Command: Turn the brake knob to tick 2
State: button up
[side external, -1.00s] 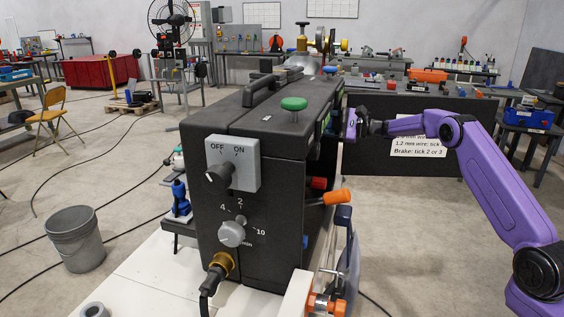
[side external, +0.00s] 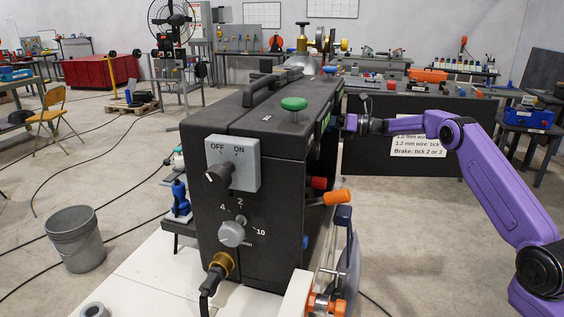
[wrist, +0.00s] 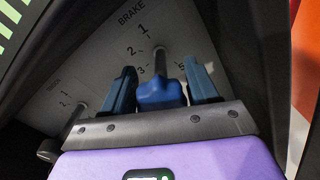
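In the wrist view a blue brake knob (wrist: 161,92) on a grey shaft stands out from a pale panel (wrist: 112,62) marked BRAKE with numbered ticks. Ticks 1, 2 and 3 show above and left of the shaft, and a 5 to its right. Which tick the knob points at is unclear. My gripper (wrist: 162,88) has one finger on each side of the knob, very close to it. I cannot tell whether the fingers press on it. In the side view the knob and fingers are hidden behind the dark machine case (side external: 250,160).
A second shaft with a dark knob (wrist: 48,150) is at the wrist view's lower left. Dark case walls flank the panel. An orange-handled lever (side external: 336,197) and a red knob (side external: 318,183) stick out below my arm. A green button (side external: 294,104) tops the case.

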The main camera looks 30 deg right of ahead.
jog(key=shift+o, duration=0.7)
jog(key=o, duration=0.5)
jog(key=v, duration=0.7)
